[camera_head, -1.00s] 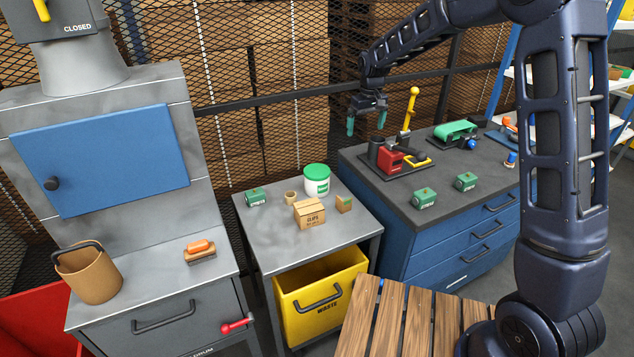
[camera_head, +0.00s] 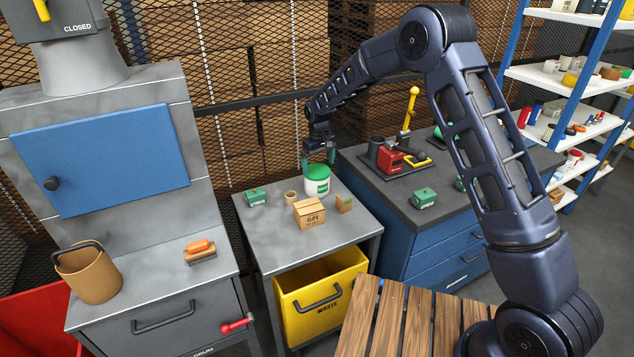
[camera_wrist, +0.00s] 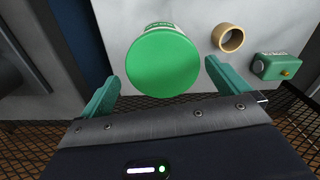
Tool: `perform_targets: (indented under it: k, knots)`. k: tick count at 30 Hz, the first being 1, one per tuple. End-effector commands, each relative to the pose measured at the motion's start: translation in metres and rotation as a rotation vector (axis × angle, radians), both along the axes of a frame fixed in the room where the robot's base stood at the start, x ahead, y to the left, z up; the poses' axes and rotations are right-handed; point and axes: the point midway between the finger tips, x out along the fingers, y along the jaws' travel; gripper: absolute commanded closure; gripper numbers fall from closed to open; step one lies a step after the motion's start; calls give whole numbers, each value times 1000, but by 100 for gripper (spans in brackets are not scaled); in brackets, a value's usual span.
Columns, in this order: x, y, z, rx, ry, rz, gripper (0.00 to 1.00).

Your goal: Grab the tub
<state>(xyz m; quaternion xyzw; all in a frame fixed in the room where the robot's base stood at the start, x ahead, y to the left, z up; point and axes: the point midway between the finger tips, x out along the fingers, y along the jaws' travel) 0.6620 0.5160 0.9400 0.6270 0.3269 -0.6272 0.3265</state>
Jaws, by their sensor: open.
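The tub (camera_head: 317,182) is white with a green lid and stands upright at the back right of the grey table. My gripper (camera_head: 319,161) is over the tub, close to its lid, with the green fingers apart. In the wrist view the tub's green lid (camera_wrist: 163,63) lies ahead of and between the two open fingertips of my gripper (camera_wrist: 162,75). Whether the fingers reach below the lid's height cannot be told.
On the grey table (camera_head: 268,232) are a tape roll (camera_head: 291,197), a small green box (camera_head: 255,197), a cardboard box (camera_head: 309,212) and a small brown-green block (camera_head: 344,203). A red machine with a yellow lever (camera_head: 392,160) stands on the blue cabinet to the right.

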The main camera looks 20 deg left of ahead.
Motion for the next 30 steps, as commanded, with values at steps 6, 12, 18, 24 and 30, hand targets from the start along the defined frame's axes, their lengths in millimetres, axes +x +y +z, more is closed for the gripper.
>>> perform_targets:
  k: [6, 12, 18, 24, 30]
  knots:
    - [0, 0, -20, -1, -1, 0, 0]
    - [1, 4, -36, -2, 0, 1, 0]
    - [2, 7, -63, -2, 2, 0, 0]
    - [2, 7, -70, 1, -1, -1, 0]
    - [2, 7, -70, 0, 0, -1, 18]
